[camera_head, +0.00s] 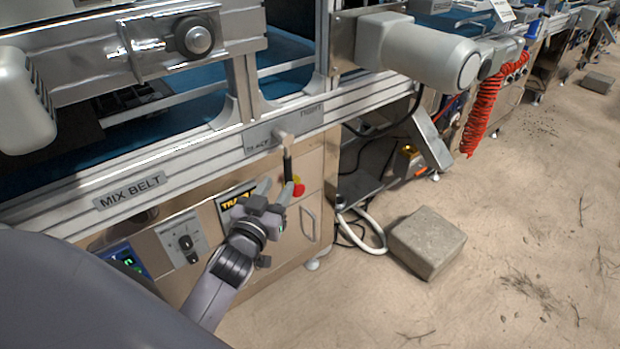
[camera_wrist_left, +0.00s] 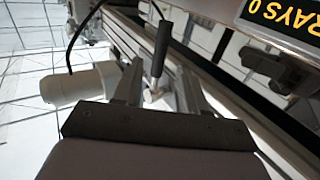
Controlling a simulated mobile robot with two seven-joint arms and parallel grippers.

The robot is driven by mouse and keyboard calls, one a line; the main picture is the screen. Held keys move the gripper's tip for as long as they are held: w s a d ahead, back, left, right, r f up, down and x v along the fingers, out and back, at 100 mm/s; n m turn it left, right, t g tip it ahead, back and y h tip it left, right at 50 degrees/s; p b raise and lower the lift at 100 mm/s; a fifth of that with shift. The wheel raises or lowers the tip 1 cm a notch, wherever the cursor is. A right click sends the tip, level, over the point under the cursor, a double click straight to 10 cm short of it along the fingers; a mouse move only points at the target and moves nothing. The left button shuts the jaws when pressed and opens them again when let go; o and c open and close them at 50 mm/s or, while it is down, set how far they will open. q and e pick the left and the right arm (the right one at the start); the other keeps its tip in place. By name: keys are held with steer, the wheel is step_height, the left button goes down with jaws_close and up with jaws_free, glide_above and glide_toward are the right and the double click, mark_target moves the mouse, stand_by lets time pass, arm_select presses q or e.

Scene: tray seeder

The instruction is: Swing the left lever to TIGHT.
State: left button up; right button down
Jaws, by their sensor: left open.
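The left lever has a pale pivot knob and a dark handle (camera_head: 288,168) that hangs almost straight down from the belt rail. Its plate (camera_head: 283,130) carries a label that looks like SLACK on the left and TIGHT on the right. The handle stands between the two labels. My left gripper (camera_head: 276,187) is open at the handle's lower end. In the left wrist view, the lever (camera_wrist_left: 160,50) shows between the two spread fingers (camera_wrist_left: 160,78). Whether a finger touches it, I cannot tell. My right gripper is not in view.
A cabinet with a dial plate (camera_head: 183,240), a red button (camera_head: 298,189) and a yellow-lettered sign (camera_head: 231,200) lies just behind and below my gripper. A grey motor (camera_head: 415,52) juts out at upper right. A concrete block (camera_head: 427,240) sits on the floor.

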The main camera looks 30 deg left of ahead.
mark_target(287, 173)
arm_select(q)
steer(key=shift+w+a+b, duration=0.2)
steer(key=shift+w+a, duration=0.05)
steer(key=shift+w, duration=0.9)
steer(key=shift+w+a+b, duration=0.2)
steer(key=shift+w, duration=1)
steer(key=shift+w+a+b, duration=0.2)
steer(key=shift+w+a, duration=0.05)
steer(key=shift+w, duration=0.9)
jaws_close()
